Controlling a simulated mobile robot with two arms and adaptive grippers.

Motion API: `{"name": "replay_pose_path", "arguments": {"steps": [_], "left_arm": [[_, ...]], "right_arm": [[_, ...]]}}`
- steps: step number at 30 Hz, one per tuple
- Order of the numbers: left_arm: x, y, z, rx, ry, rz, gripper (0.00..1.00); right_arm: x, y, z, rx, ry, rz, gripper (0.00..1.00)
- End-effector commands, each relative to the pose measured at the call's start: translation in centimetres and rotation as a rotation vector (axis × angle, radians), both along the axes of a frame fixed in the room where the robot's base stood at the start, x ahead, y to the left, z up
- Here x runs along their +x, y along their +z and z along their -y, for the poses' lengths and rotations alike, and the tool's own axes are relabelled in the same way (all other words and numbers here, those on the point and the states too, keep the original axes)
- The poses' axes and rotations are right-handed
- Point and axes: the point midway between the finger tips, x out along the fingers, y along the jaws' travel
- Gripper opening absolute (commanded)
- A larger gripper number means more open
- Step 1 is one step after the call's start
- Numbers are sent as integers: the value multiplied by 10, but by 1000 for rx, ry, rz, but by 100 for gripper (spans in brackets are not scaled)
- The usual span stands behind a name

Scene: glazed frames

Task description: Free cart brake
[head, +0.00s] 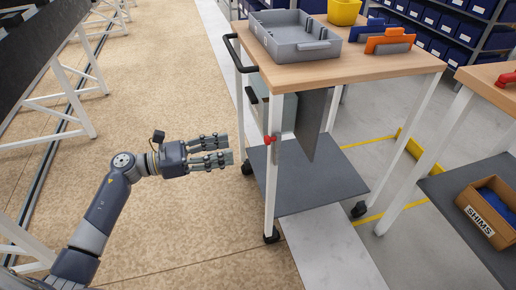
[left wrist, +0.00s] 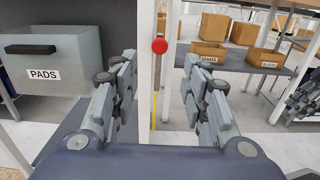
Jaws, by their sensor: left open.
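The cart (head: 345,75) has a wooden top, white legs, a grey lower shelf (head: 305,180) and black casters. A red knob (head: 267,139) sits on its near front leg, beside a small grey piece; it also shows in the left wrist view (left wrist: 159,46). Whether this is the brake, and how it is set, I cannot tell. My left gripper (head: 230,150) is open and empty, left of the knob and apart from it. In the left wrist view the knob appears between the open fingers (left wrist: 160,75), farther off.
A grey drawer labelled PADS (left wrist: 45,75) hangs under the cart top. A grey tray (head: 290,45) and a yellow bin (head: 344,11) stand on top. A second bench with a SHIMS box (head: 488,212) is at the right. The floor left of the cart is clear.

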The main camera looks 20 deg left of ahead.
Motion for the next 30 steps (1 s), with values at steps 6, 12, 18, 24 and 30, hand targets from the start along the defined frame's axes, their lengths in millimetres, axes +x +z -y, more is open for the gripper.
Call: {"name": "replay_pose_path", "arguments": {"steps": [6, 12, 18, 24, 30], "left_arm": [[20, 2, 30, -6, -1, 2, 42], [41, 2, 61, -8, 0, 1, 42], [54, 1, 80, -7, 1, -3, 42], [58, 1, 86, -6, 1, -3, 42], [58, 1, 86, -6, 2, -3, 38]], "right_arm": [[0, 2, 0, 0, 0, 0, 40], [0, 3, 0, 0, 0, 0, 40], [0, 2, 0, 0, 0, 0, 40], [0, 2, 0, 0, 0, 0, 40], [0, 2, 0, 0, 0, 0, 40]]}}
